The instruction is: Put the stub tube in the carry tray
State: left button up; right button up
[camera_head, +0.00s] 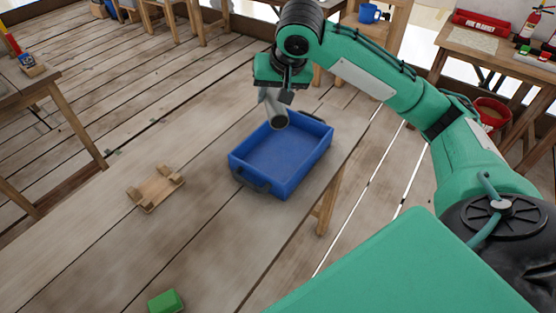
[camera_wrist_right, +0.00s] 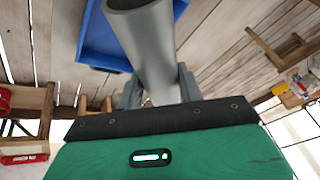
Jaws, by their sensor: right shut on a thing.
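The stub tube (camera_head: 278,117) is a grey hollow cylinder, held tilted with its open end down and toward the camera. My right gripper (camera_head: 275,94) is shut on it, over the far part of the carry tray. In the right wrist view the tube (camera_wrist_right: 148,45) sits between the fingers of my right gripper (camera_wrist_right: 157,92). The carry tray (camera_head: 262,182) is a blue open box with dark handles on the wooden table, and its visible floor is empty. A blue part of the tray (camera_wrist_right: 92,40) shows behind the tube in the wrist view. My left gripper is not in view.
A wooden cradle (camera_head: 156,187) with raised corner blocks lies left of the tray. A green block (camera_head: 166,301) lies near the front of the table (camera_head: 215,240). The table edge runs close along the tray's right side. Other benches stand farther away.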

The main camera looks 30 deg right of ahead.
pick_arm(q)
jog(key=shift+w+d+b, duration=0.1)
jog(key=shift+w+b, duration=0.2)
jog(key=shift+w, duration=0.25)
pick_arm(e)
notch_tip(320, 180, down, 18)
jog(key=shift+f, duration=0.2)
jog(key=shift+f, duration=0.15)
jog(key=shift+f, duration=0.15)
jog(key=o, duration=0.7)
jog(key=shift+f, duration=0.15)
jog(key=o, duration=0.5)
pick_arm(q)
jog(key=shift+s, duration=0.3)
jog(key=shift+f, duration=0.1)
